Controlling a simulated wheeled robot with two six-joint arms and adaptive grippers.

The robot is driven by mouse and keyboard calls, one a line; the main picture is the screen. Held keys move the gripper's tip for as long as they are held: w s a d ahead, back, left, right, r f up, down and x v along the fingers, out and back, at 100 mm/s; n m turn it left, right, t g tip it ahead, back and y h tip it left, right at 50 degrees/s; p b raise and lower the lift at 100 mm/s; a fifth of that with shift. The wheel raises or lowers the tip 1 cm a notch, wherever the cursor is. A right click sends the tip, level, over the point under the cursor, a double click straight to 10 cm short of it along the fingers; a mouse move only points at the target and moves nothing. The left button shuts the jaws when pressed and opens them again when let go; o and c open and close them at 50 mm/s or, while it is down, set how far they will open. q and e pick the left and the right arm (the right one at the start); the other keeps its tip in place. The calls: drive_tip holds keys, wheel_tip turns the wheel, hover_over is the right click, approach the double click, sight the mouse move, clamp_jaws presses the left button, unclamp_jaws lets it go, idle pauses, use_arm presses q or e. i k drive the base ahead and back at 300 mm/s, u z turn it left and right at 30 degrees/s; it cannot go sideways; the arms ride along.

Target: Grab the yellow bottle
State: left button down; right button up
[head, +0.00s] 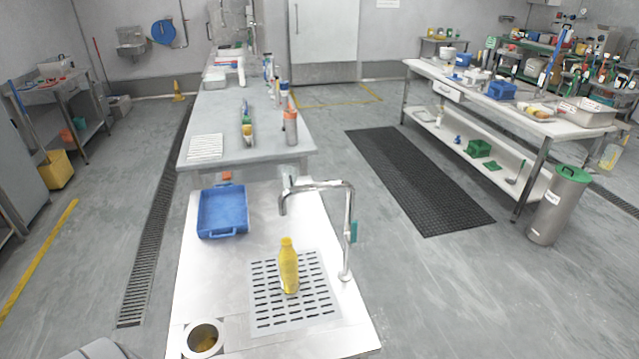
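The yellow bottle (289,268) stands upright on the slotted drain plate (262,318) of the near steel counter in the head view. Its whole front is visible and nothing touches it. Neither of my grippers can be made out in this view. A pale grey shape at the bottom left edge may be part of my own body.
A tall faucet (348,235) stands just right of the bottle, its spout reaching left behind it. A blue tray (222,212) lies at the counter's back left. A round container (202,338) stands at the front left. Bare counter (215,275) lies left of the drain plate.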

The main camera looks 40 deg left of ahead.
sight(288, 258)
drive_tip(key=u, duration=1.4)
drive_tip(key=k, duration=0.5)
drive_tip(key=z, duration=0.5)
drive_tip(key=i, duration=0.15)
drive_tip(key=z, duration=0.5)
